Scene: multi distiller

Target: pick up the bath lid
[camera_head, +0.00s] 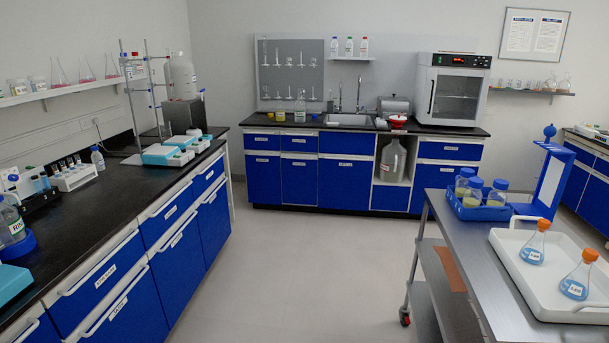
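I cannot pick out the bath lid for certain. A blue-framed panel with a white face (551,184) stands upright and tilted at the back of the metal cart on the right; I cannot tell if it is a lid. A small red and white item (398,121) sits on the back counter, too small to identify. A silver rounded container (393,105) stands behind it near the sink. Neither of my grippers is in view.
The metal cart (467,255) carries a blue rack (482,211) of blue-capped bottles and a white tray (508,240) with two orange-stoppered flasks. A black-topped bench (95,220) runs along the left. The floor (300,270) between bench and cart is clear.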

